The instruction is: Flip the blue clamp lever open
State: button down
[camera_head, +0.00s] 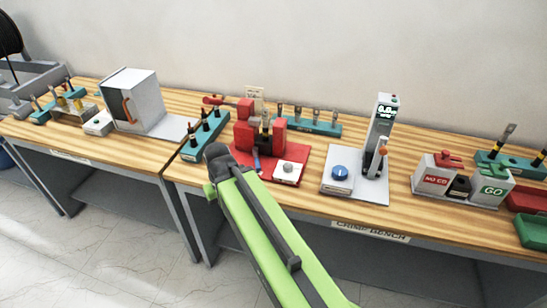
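The blue clamp lever (256,160) is a small narrow blue piece at the front of the red clamp fixture (279,138). It looks roughly upright, and its lower end is near my green arm. The fixture has red blocks with a dark part between them and stands on a red base plate (297,153). My arm runs from the bottom right up to a dark joint just left of the red plate. It covers the plate's front left corner. No gripper fingers can be made out, so contact with the lever cannot be told.
A white button box (288,171) sits on the plate right of the lever. A grey station with a blue knob (340,171) stands further right. Teal racks (205,135) hold tools left and behind. NO GO and GO boxes (437,173) stand at the right.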

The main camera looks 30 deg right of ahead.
aim_at(255, 149)
jog(key=z, duration=0.5)
jog(key=k, duration=1.35)
jog(key=u, duration=0.45)
jog(key=i, duration=1.65)
jog(key=u, duration=0.5)
